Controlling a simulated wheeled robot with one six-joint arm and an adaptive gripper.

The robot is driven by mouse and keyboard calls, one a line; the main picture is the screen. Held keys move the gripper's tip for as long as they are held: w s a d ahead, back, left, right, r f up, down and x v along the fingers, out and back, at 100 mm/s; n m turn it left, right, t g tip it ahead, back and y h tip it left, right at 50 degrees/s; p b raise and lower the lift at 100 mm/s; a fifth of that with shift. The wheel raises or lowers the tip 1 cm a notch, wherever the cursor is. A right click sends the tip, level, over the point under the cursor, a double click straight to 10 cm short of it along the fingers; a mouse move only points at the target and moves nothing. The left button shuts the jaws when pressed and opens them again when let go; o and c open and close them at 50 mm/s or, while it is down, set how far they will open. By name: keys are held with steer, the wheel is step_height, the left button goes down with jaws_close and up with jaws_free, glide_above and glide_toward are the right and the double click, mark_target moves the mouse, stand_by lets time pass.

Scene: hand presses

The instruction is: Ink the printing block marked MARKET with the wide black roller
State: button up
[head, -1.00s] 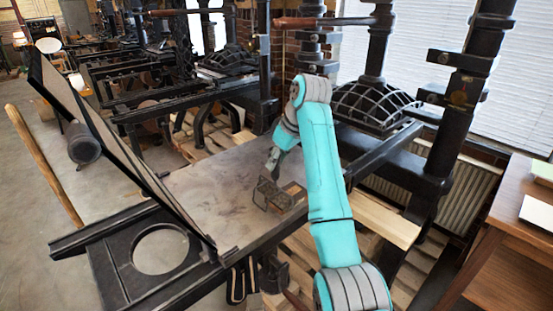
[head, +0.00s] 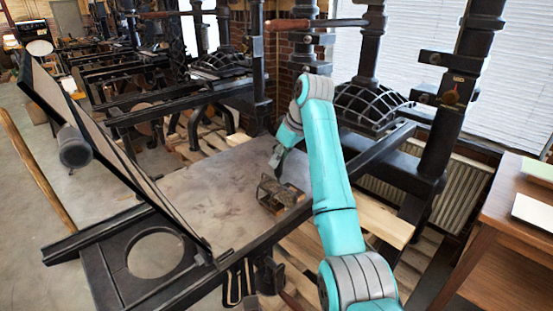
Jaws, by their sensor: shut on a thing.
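My gripper (head: 276,158) is small in the head view, over the flat press bed (head: 210,190), pointing down. It is shut on what looks like the handle of the dark roller (head: 268,190). The roller's open frame shows just below the fingers, low at the bed. A small brown block (head: 291,197) shows right beside or behind the roller, near the bed's right edge. No lettering can be read on it. I cannot tell whether the roller touches the block.
The hinged frame (head: 105,150) stands tilted up left of the bed. A black press column (head: 440,130) and a domed press head (head: 370,105) stand to the right. A wooden table (head: 510,225) is at the far right. The bed's left and middle are clear.

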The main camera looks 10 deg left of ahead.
steer(key=shift+w+d, duration=2.1)
steer(key=shift+w, duration=0.6)
steer(key=shift+s+a, duration=0.85)
steer(key=shift+s, duration=0.25)
steer(key=shift+s+a, duration=0.85)
steer(key=shift+s, duration=0.2)
steer(key=shift+s+a, duration=0.85)
steer(key=shift+s, duration=0.25)
steer(key=shift+s+a, duration=0.55)
steer(key=shift+s, duration=0.25)
stand_by(0.9)
steer(key=shift+r, duration=0.15)
